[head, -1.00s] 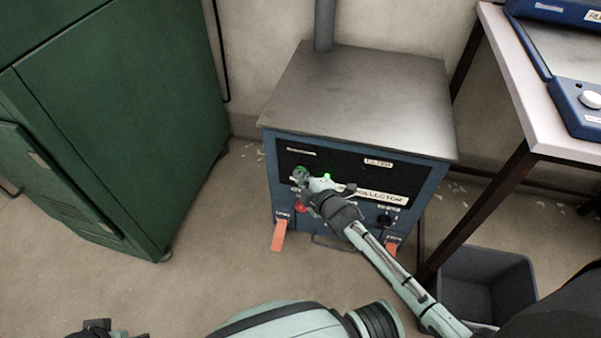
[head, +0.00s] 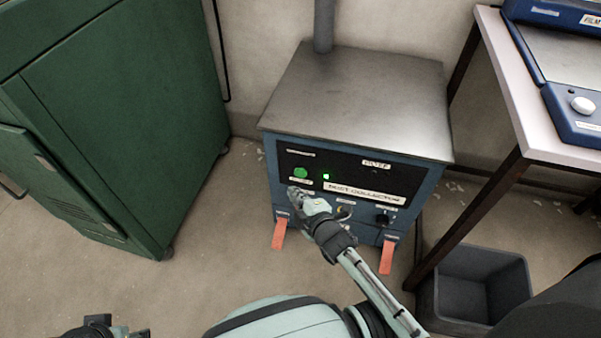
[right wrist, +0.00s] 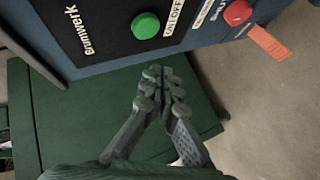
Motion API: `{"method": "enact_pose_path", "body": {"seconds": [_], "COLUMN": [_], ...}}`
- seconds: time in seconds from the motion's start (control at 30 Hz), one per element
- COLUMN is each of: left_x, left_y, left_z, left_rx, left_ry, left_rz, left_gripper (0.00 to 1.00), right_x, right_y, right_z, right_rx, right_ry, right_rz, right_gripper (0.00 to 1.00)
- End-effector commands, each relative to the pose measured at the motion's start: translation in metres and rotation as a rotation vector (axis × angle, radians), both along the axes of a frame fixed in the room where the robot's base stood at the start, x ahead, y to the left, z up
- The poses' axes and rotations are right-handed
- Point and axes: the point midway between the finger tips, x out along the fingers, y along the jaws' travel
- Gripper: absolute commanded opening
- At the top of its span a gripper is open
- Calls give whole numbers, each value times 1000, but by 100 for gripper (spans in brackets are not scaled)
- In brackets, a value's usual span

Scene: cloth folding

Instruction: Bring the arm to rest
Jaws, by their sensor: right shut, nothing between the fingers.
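My right gripper (head: 294,193) is shut and empty in front of the lower left of the dust collector's black panel (head: 350,171). In the right wrist view its closed fingertips (right wrist: 163,78) show below the green button (right wrist: 146,25), with a visible gap. The green button (head: 300,172) is clear of the gripper in the head view, and a small green lamp (head: 326,176) glows beside it. The red button (right wrist: 237,12) shows in the right wrist view; the gripper hides it in the head view. My left gripper (head: 100,328) is partly cut off at the bottom left edge.
The blue dust collector (head: 430,190) has orange latches (head: 279,234) low on its front. A green cabinet (head: 120,110) stands at left. A table (head: 535,110) with a blue device stands at right, a dark bin (head: 480,285) below it. Floor between cabinet and collector is clear.

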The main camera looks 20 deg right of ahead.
Motion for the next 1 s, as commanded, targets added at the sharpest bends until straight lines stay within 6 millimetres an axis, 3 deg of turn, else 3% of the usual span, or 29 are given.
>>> {"method": "enact_pose_path", "body": {"seconds": [0.47, 0.57, 0.67, 0.8, 1.0], "left_x": [0, 0, 2, 4, 4], "left_y": [0, 0, 0, -1, -2], "left_z": [0, -5, -19, -51, -87], "left_rx": [0, -2, -7, -18, -32], "left_ry": [0, 3, 9, 21, 30], "left_rz": [0, 0, -1, -2, -3], "left_gripper": [57, 57, 57, 57, 57], "right_x": [-4, -12, -37, -105, -200], "right_y": [2, -6, -30, -71, -102], "right_z": [-4, -10, -24, -47, -53], "right_rx": [2, 30, 134, 354, 564], "right_ry": [9, 47, 171, 422, 683], "right_rz": [1, -32, -157, -459, -866], "right_gripper": [0, 0, 0, 0, 0]}}
